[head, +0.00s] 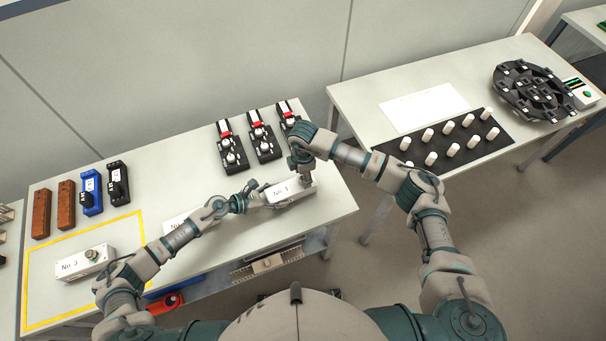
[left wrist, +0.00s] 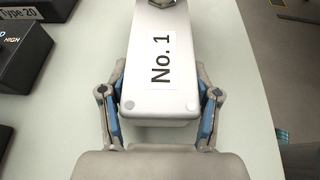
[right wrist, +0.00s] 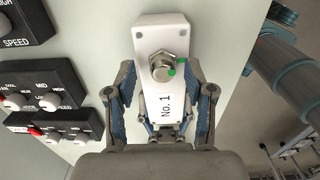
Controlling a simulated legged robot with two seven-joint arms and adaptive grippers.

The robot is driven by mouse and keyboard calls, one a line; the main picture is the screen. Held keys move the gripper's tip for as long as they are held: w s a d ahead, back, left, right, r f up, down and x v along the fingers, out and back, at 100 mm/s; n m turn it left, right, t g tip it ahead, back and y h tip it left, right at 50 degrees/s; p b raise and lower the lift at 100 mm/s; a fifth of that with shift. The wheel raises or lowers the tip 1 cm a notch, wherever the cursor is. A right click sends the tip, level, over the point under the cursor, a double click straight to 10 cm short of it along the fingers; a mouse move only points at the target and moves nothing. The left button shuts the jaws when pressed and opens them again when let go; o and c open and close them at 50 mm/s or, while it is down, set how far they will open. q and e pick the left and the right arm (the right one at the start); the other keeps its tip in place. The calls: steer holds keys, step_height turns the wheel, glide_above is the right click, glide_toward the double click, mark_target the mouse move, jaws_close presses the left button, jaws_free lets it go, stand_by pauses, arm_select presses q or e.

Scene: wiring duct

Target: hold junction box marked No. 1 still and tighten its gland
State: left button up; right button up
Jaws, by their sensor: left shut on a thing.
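Junction box No. 1 (head: 284,195) is a white box near the table's right front edge; its label (left wrist: 162,58) shows in the left wrist view. My left gripper (head: 262,197) is shut on the box's end away from the gland, with a finger on each side (left wrist: 162,108). My right gripper (head: 302,168) is above that end and hides the gland in the head view. Its fingers (right wrist: 166,95) are apart, with the box between them in the picture.
Box No. 3 (head: 85,263) lies inside a yellow outline at the left. Another white box (head: 175,226) is partly behind my left arm. Brown, blue and black blocks (head: 91,192) stand at the back left.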

arm_select(q)
steer(key=shift+s+f, duration=0.15)
steer(key=shift+f, duration=0.15)
steer(key=shift+r, duration=0.15)
arm_select(e)
step_height(320, 180, up, 12)
arm_select(q)
steer(key=shift+r, duration=0.1)
arm_select(e)
steer(key=shift+f, duration=0.1)
stand_by(0.3)
arm_select(q)
steer(key=o, duration=1.4)
steer(key=shift+w, duration=0.2)
